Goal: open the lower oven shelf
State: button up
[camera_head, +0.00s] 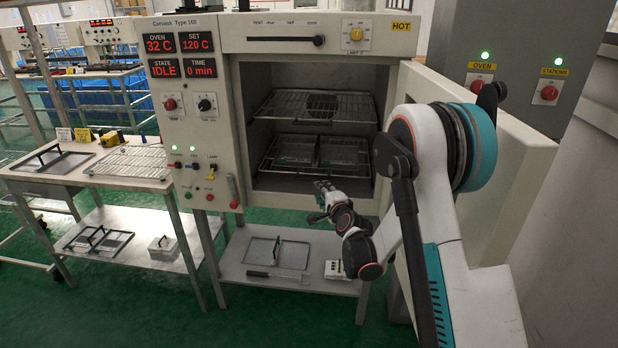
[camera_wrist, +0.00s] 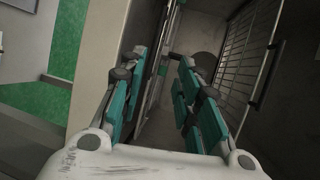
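The oven (camera_head: 245,120) stands with its door open to the right, and its chamber is exposed. The lower oven shelf (camera_head: 264,166) is a wire rack inside the chamber, bearing a dark tray (camera_head: 343,152) with a divider. My gripper (camera_head: 322,186) is at the oven opening, just below the lower shelf's front in the head view. In the wrist view my gripper (camera_wrist: 162,62) has its two teal-backed fingers apart. The edge of the lower shelf (camera_wrist: 172,22) shows beyond and between them; whether it touches a finger I cannot tell.
The upper rack (camera_head: 275,104) sits above and also shows in the wrist view (camera_wrist: 255,50). The open door (camera_head: 490,150) stands beside my arm. A low shelf (camera_head: 232,270) under the oven carries a tray. A side table (camera_head: 60,178) stands left.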

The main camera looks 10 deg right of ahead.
aim_at(312, 180)
jog(key=shift+m, duration=0.3)
jog(key=b+x, duration=0.1)
jog(key=x, duration=0.4)
jog(key=b+x, duration=0.1)
jog(key=x, duration=0.4)
jog(key=b+x, duration=0.2)
jog(key=x, duration=0.2)
jog(key=shift+w+d+f, duration=0.25)
jog(key=shift+w+f, duration=0.1)
jog(key=shift+f, duration=0.15)
jog(key=shift+r, duration=0.1)
grip_shut()
